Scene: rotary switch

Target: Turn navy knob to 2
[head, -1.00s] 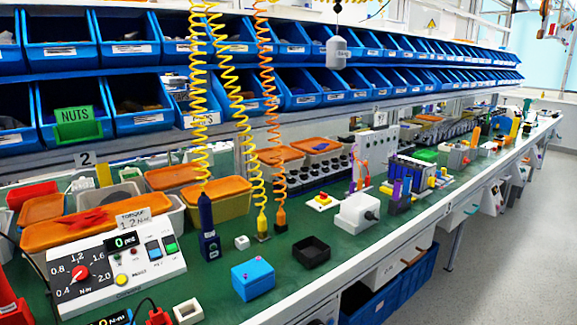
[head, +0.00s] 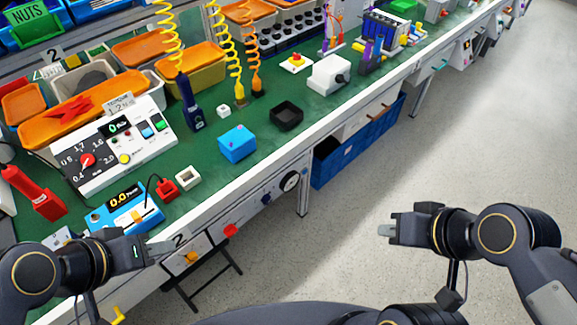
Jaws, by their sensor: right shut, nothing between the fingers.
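A small navy knob (head: 266,199) shows on the white front panel under the bench edge, between a red knob and a round black dial. It is too small to read its pointer or any numbers around it. My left gripper (head: 168,247) is in front of the bench at lower left, apart from the navy knob; its fingers are too unclear to tell open from shut. My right gripper (head: 386,230) is shut and empty over the floor, well to the right of the knob.
Along the same front are an orange-yellow knob (head: 192,258), the red knob (head: 230,230) and the black dial (head: 290,181). A torque box with a red dial (head: 87,160) and a blue box (head: 238,143) stand on the green bench top. The floor at right is clear.

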